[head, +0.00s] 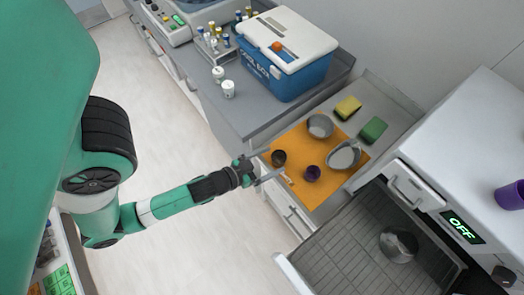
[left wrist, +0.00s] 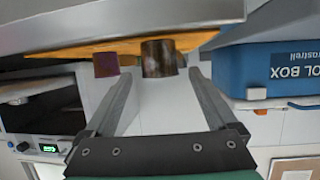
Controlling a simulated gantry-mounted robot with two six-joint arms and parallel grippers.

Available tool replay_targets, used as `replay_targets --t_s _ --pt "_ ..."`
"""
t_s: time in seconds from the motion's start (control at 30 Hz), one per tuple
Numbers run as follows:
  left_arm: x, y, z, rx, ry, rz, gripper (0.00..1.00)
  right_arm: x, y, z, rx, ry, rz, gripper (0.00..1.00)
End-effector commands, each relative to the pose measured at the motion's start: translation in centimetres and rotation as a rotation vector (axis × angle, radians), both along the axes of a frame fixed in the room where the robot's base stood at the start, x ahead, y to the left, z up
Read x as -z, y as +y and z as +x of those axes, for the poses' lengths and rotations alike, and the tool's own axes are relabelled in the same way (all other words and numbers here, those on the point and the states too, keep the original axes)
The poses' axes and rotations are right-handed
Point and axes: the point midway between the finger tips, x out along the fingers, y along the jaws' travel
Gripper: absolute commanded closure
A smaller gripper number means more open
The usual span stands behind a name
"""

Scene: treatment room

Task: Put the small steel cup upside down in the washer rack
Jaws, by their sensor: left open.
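The small steel cup (head: 278,158) stands on the orange mat near its left corner and looks dark. In the left wrist view, which is upside down, the cup (left wrist: 158,59) shows brownish reflections. My left gripper (head: 264,170) is open and empty, just short of the cup. In the left wrist view its fingers (left wrist: 160,82) point toward the cup, which appears between and beyond the tips, apart from them. The washer rack (head: 350,240) is pulled out at lower right, with a steel bowl (head: 398,245) in it. My right gripper is not in view.
A purple cup (head: 312,173) stands close beside the steel cup on the orange mat (head: 310,196). A steel bowl (head: 320,126) and a larger steel dish (head: 343,156) are behind. Sponges (head: 348,107) and a blue cool box (head: 288,72) stand nearby. The rack's left part is clear.

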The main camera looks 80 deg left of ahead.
Motion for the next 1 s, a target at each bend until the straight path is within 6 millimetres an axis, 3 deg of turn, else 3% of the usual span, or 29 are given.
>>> replay_targets --t_s 0.1,0.3,0.77,0.87,0.97,1.0 --pt "-0.1 -1.4 -2.3 0.011 0.004 0.001 0.09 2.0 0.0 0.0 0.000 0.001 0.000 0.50" --pt "-1.0 -2.1 -3.9 0.007 0.004 0.001 0.09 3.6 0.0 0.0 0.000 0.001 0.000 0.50" --pt "-1.7 -2.1 -4.2 0.000 -0.001 0.000 0.09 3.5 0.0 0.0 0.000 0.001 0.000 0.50" --pt "-2.1 -2.1 -3.4 0.003 -0.020 0.002 0.09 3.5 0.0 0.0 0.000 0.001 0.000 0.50" --pt "-4.1 -1.9 -0.1 0.014 -0.096 0.010 0.09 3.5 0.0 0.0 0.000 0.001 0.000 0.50" --pt "-5.6 -1.9 2.0 0.023 -0.143 0.012 0.09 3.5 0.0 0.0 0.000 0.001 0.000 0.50"
